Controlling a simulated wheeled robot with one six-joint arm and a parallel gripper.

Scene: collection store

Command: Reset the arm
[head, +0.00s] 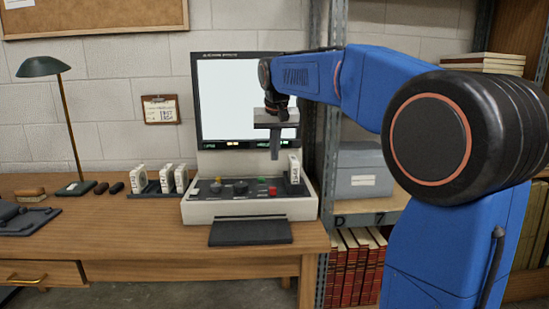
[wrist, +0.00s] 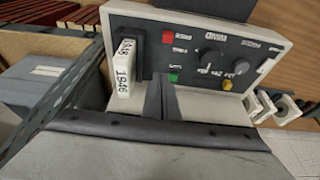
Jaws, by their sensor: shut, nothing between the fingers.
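My blue arm reaches in from the right in the head view. My gripper (head: 275,152) points down in front of the screen of the microfilm-style reader (head: 250,207), above its control panel. The fingers are together with nothing between them. In the wrist view my gripper (wrist: 160,92) also shows as a dark closed pair of fingers in front of the panel. A white labelled box (head: 294,169) stands upright at the right end of the panel. In the wrist view this box (wrist: 124,78), marked 1946, is left of the fingers and apart from them.
Several white boxes stand in a dark rack (head: 152,190) left of the reader. A green desk lamp (head: 68,130) stands farther left. A metal shelf post (head: 332,130) rises close to the arm, with a grey box (head: 362,172) on the shelf beyond.

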